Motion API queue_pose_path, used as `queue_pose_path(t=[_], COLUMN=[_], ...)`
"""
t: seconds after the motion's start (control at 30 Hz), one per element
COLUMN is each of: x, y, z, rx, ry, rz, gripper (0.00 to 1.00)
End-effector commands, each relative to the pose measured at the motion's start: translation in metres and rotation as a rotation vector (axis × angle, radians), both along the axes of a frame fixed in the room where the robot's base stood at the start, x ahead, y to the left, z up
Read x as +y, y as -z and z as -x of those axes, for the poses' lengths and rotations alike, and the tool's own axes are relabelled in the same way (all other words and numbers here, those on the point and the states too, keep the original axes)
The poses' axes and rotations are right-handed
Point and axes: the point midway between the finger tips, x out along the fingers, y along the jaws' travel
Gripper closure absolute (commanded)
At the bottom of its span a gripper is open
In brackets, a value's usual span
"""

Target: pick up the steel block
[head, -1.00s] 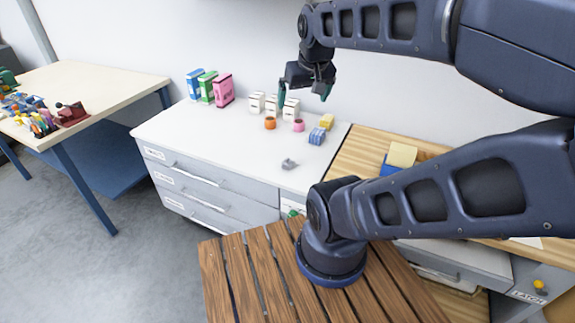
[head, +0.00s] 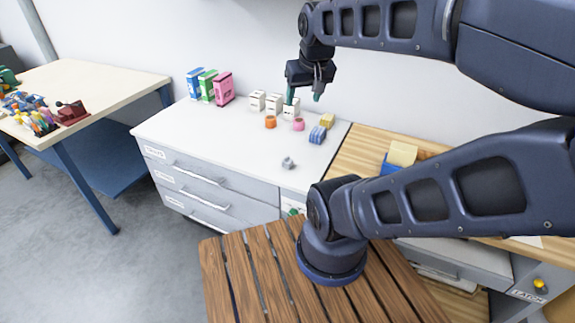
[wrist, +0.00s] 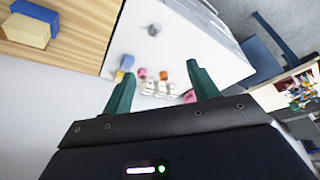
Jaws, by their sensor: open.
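A small grey metallic piece (head: 288,163), which looks like the steel block, lies alone near the front of the white cabinet top (head: 215,137). It also shows as a small pale grey shape in the wrist view (wrist: 153,30); its exact form is too small to tell. My gripper (head: 304,95) is open and empty. It hangs in the air above the back of the cabinet top, behind and above the grey piece. In the wrist view its two green fingers (wrist: 160,75) are spread apart with nothing held between them.
An orange cup (head: 270,122), a pink cup (head: 298,125), a blue block (head: 317,135), a yellow block (head: 327,120) and white boxes (head: 274,103) stand behind the grey piece. Coloured boxes (head: 222,88) stand at back left. The cabinet top around the grey piece is clear.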

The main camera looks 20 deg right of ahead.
Motion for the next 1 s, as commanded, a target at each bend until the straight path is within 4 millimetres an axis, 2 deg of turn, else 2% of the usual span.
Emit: queue_pose_path(t=[0.17, 0.27, 0.67, 1.0], x=[0.0, -0.001, -0.004, -0.005], y=[0.001, 0.003, 0.033, 0.076], z=[-0.003, -0.011, -0.076, -0.13], rx=[0.007, 0.029, 0.192, 0.336], ry=[-0.005, -0.019, -0.143, -0.268], rz=[0.004, 0.017, 0.112, 0.181], gripper=[0.41, 0.41, 0.41, 0.41])
